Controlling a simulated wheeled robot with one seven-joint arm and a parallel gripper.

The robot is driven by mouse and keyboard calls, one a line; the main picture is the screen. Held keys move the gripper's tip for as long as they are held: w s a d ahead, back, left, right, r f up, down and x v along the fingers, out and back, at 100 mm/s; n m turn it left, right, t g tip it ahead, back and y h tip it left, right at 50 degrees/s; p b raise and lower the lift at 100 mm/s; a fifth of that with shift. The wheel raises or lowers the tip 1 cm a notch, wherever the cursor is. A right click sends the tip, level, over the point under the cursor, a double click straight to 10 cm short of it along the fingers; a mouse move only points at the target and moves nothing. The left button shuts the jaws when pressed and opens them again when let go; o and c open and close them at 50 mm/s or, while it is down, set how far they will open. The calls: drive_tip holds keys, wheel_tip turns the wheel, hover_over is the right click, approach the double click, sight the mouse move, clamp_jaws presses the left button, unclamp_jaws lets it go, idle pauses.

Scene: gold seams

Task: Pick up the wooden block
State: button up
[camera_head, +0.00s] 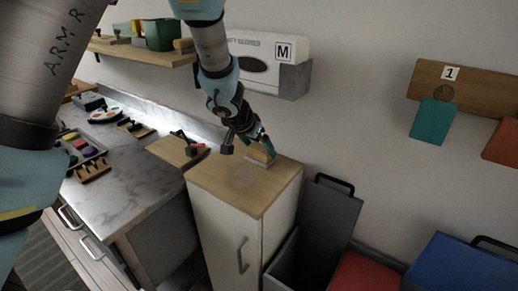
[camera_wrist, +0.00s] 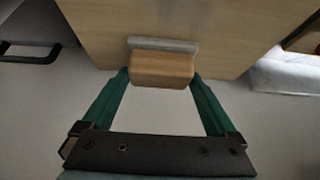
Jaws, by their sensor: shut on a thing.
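The wooden block (camera_wrist: 162,68) shows in the wrist view as a small light-brown block between the tips of my green fingers. In the head view the block (camera_head: 260,154) is small and partly hidden by my gripper (camera_head: 268,150), at the back of the wooden cabinet top (camera_head: 235,178). My gripper (camera_wrist: 161,75) is shut on the block, one finger at each end. A pale grey strip (camera_wrist: 163,44) lies along the block's far side. I cannot tell whether the block touches the cabinet top.
A glove box (camera_head: 265,50) in a grey wall holder is behind my arm. A marble counter (camera_head: 125,175) with trays and tools is to the left. Open bins (camera_head: 315,235) stand right of the cabinet. The front of the cabinet top is mostly clear.

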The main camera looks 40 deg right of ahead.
sight(259, 148)
wheel_tip(259, 148, up, 4)
drive_tip(key=shift+f+p, duration=0.25)
drive_tip(key=shift+p, duration=0.75)
drive_tip(key=a+b, duration=0.2)
drive_tip(key=a, duration=0.1)
drive_tip(key=s+a+f+b, duration=0.1)
drive_tip(key=shift+s+a+f, duration=0.1)
drive_tip(key=shift+a, duration=0.25)
drive_tip(key=s+a+b, duration=0.3)
drive_tip(key=a, duration=0.9)
drive_tip(key=shift+s+a+r, duration=0.2)
drive_tip(key=shift+a+r, duration=0.05)
drive_tip(key=shift+a, duration=0.1)
